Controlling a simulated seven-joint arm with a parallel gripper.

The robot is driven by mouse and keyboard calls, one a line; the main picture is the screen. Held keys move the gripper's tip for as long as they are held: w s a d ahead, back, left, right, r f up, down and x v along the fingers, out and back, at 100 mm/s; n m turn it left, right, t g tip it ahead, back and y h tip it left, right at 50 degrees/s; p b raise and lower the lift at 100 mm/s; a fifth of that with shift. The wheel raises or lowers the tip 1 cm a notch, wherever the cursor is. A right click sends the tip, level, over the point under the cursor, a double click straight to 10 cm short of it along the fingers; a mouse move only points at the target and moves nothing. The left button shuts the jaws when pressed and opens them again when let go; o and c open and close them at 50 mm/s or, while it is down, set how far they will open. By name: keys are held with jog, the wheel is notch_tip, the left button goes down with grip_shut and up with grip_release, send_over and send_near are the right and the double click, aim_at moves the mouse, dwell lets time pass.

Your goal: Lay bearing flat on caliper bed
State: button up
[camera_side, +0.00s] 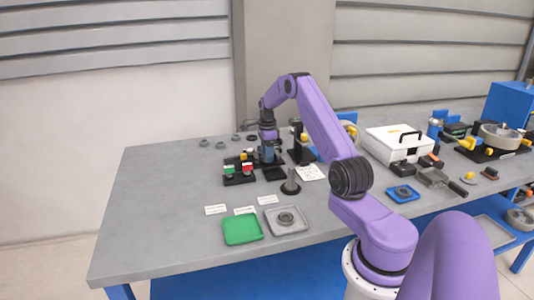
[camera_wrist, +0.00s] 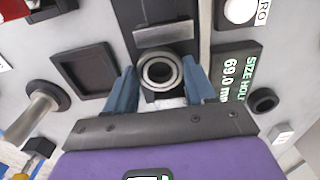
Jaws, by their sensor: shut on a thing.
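In the wrist view the bearing (camera_wrist: 160,72), a grey metal ring with a dark bore, sits between the two blue fingers of my gripper (camera_wrist: 160,85). My gripper is shut on it, and its round face is turned to the camera. Behind it is the dark caliper bed (camera_wrist: 152,12), with a grey metal jaw bar (camera_wrist: 163,33) just beyond the ring. I cannot tell whether the bearing touches the bed. In the side view my gripper (camera_side: 271,158) is low over the gauge area, and the held bearing is too small or hidden to make out.
A readout (camera_wrist: 238,72) reads 69.0 mm beside the bed. A square black tray (camera_wrist: 66,61) and a grey post (camera_wrist: 37,113) stand left. A green tray (camera_side: 242,238) and a grey tray (camera_side: 301,229) holding a ring are in front. Several loose rings (camera_side: 220,145) lie behind.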

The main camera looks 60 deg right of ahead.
jog(key=shift+f, duration=0.3)
jog(key=o, duration=1.1)
notch_tip(320, 180, up, 18)
jog(key=shift+a+f, duration=0.1)
jog(key=shift+f, duration=0.15)
